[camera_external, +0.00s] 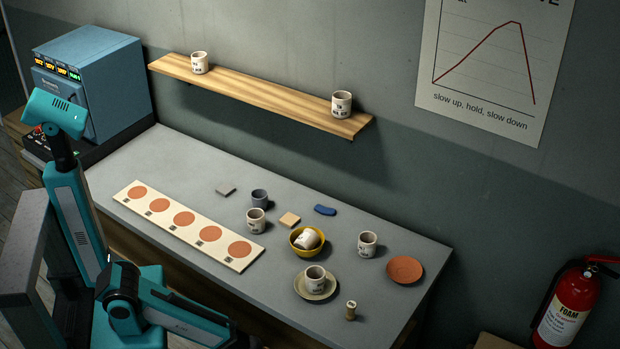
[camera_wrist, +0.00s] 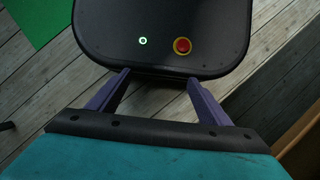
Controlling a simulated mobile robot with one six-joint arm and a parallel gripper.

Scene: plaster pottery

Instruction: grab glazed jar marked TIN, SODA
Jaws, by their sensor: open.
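Several white jars with small dark lettering are in the external view; the lettering is too small to read, so I cannot tell which is marked TIN, SODA. Two stand on the shelf, a left jar (camera_external: 199,63) and a right jar (camera_external: 341,106). On the table, one jar (camera_external: 256,223) stands near the strip, one (camera_external: 367,246) stands at right, one (camera_external: 307,239) lies tilted in a yellow bowl (camera_external: 294,245), and one (camera_external: 315,280) stands on a saucer (camera_external: 301,290). My gripper (camera_wrist: 158,77) is open and empty in the wrist view, over my own base.
A wooden shelf (camera_external: 265,94) runs along the wall. The table holds a strip with orange discs (camera_external: 170,228), a grey cup (camera_external: 260,199), a terracotta plate (camera_external: 404,269) and a small cork-like piece (camera_external: 351,311). A blue kiln-like box (camera_external: 95,75) stands at left. A fire extinguisher (camera_external: 570,305) is at right.

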